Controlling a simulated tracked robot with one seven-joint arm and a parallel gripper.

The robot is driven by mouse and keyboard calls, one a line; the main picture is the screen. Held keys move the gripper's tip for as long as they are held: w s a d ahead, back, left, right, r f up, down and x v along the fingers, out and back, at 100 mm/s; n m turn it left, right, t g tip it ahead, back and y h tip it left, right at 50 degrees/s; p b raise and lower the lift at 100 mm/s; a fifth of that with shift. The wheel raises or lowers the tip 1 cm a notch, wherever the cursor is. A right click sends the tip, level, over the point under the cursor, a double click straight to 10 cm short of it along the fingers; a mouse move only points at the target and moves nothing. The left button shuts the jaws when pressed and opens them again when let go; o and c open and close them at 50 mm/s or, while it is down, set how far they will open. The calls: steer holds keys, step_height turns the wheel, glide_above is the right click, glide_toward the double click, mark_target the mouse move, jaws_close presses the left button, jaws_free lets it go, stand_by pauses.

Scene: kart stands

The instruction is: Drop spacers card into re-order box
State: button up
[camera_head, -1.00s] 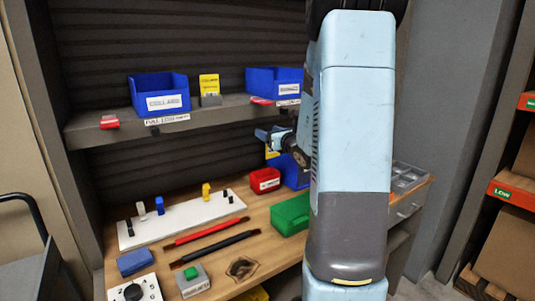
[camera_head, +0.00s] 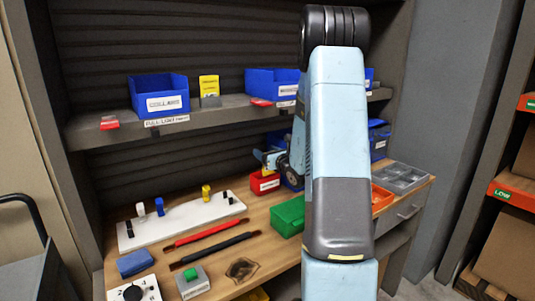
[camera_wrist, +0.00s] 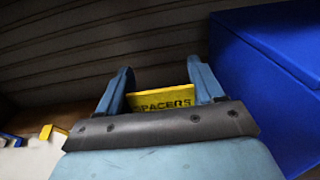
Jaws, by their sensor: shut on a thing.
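My gripper (camera_head: 268,158) is shut on the yellow spacers card (camera_wrist: 163,99), whose black SPACERS lettering faces the wrist camera between the two fingers. In the head view only a little yellow shows below the fingers. A small red box (camera_head: 258,188) with a white label stands on the bench directly below the gripper; its label is too small to read, so I cannot tell if it is the re-order box. The card appears just above or at the box's top; the exact gap is unclear.
A blue bin (camera_wrist: 275,75) stands close on the right in the wrist view. A green box (camera_head: 288,215) sits in front of the red box. The shelf (camera_head: 225,118) with blue bins runs above the gripper. A white peg board (camera_head: 180,222) lies to the left.

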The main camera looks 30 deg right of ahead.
steer(key=shift+f, duration=0.45)
steer(key=o, duration=1.1)
steer(key=shift+r, duration=0.15)
